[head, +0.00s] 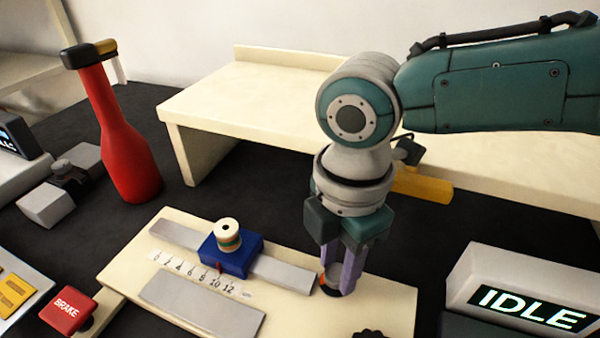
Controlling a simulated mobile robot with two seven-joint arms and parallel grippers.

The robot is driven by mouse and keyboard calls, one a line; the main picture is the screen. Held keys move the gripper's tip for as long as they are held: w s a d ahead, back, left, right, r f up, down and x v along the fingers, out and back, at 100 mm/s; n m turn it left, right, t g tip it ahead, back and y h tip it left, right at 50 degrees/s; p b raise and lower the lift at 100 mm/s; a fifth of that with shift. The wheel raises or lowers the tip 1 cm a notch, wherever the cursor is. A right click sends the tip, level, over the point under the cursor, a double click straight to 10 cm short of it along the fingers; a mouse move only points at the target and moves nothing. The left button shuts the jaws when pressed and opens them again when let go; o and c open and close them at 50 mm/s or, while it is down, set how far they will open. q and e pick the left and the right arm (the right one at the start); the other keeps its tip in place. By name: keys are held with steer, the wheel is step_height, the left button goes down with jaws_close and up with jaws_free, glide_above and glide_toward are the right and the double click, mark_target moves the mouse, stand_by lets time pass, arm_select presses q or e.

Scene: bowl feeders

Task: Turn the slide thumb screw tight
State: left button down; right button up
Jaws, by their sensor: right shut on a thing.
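The slide is a blue block (231,256) on a grey rail (283,274), with a red pointer toward the number scale (205,278). A cream knob with coloured bands (228,232) stands on top of the block. My right gripper (338,287) points down at the rail's right end, its purple fingers shut on a small dark round part, which looks like the slide thumb screw (330,292). The fingers hide much of it, and a bit of orange shows beside it. A second black knurled knob (370,333) is cut off at the bottom edge. My left gripper is out of view.
The cream base plate (130,262) carries the rail and a loose-looking grey strip (203,303). A red BRAKE button (68,313) is at the lower left, an IDLE display (530,305) at the right.

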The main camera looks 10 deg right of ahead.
jaws_close()
steer(key=shift+r+m+p, duration=0.1)
steer(key=shift+m+p, duration=0.8)
steer(key=shift+m, duration=0.4)
steer(key=m+p, duration=0.2)
steer(key=m, duration=0.2)
steer(key=shift+m, duration=0.3)
steer(key=m+p, duration=0.2)
steer(key=m, duration=0.3)
steer(key=shift+m+p, duration=0.5)
steer(key=shift+m, duration=1.6)
